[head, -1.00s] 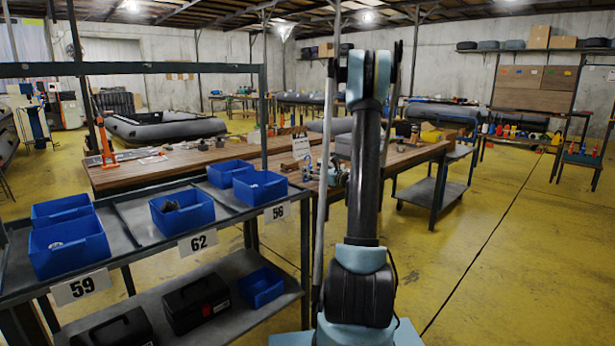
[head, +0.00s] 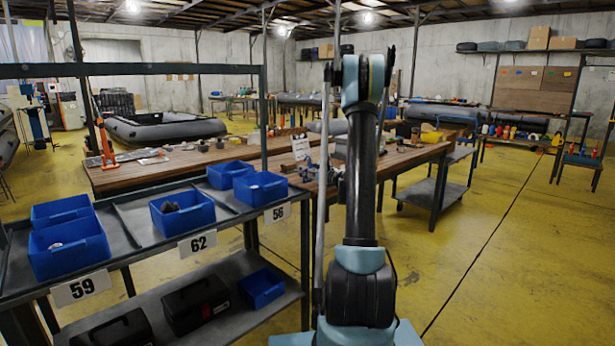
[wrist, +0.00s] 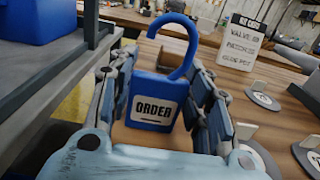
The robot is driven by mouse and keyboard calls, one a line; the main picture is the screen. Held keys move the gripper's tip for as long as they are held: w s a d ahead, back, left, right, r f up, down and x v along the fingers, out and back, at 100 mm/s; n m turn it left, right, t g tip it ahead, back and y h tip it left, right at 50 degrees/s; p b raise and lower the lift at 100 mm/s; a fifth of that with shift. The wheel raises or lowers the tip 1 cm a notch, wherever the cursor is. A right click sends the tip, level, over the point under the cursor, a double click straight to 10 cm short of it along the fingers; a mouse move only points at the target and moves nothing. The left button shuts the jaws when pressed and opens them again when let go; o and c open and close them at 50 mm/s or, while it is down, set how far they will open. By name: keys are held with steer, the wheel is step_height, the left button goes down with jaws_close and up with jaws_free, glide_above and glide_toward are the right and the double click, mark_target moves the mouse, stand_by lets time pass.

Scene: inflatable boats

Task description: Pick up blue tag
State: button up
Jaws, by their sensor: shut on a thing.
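The blue tag (wrist: 153,101) shows in the wrist view as a flat blue body with an open hook on top and a white label reading "ORDER". It stands roughly upright in the picture, between the fingers of my gripper (wrist: 162,78). The gripper is shut on the tag, with a finger on each side of its body. The wooden workbench (wrist: 212,52) lies behind and below the tag.
A metal rack (head: 130,227) with blue bins (head: 180,212) stands at the left. A printed sign (wrist: 242,42) and several round-based holders (wrist: 262,98) stand on the bench to the right of the gripper. Yellow floor (head: 500,245) is open at the right.

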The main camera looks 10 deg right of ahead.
steer(key=shift+r, duration=0.1)
step_height(320, 180, up, 10)
steer(key=shift+f, duration=0.1)
stand_by(0.4)
stand_by(0.5)
